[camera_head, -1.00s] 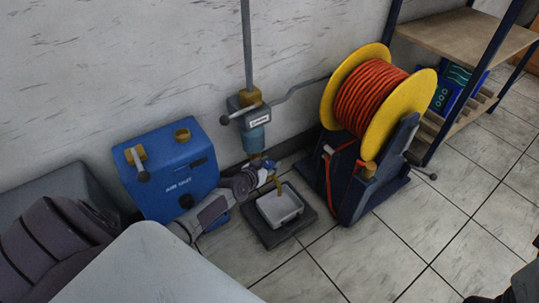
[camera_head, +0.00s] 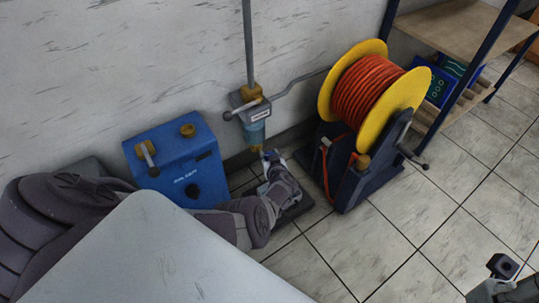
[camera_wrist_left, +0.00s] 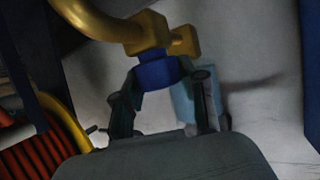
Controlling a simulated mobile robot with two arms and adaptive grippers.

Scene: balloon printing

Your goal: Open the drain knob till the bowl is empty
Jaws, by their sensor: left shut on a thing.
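The filter unit on the wall pipe has a pale blue bowl (camera_head: 254,135) with a brass drain fitting (camera_head: 256,149) below it. My left gripper (camera_head: 268,158) is just under this fitting. In the left wrist view a blue drain knob (camera_wrist_left: 157,73) sits against a brass block (camera_wrist_left: 150,34). The fingers of my left gripper (camera_wrist_left: 165,85) are shut around the knob. The bowl (camera_wrist_left: 184,102) shows partly behind the fingers. The liquid level in the bowl is unclear. A part of my right arm's end (camera_head: 503,268) shows at the lower right edge.
A hose reel (camera_head: 375,100) with orange hose stands close on the right. A blue box (camera_head: 178,165) stands on the left. My left arm hides most of the dark floor mat (camera_head: 296,208) and its tray. Shelves (camera_head: 455,45) stand at the back right. Open tiled floor lies in front.

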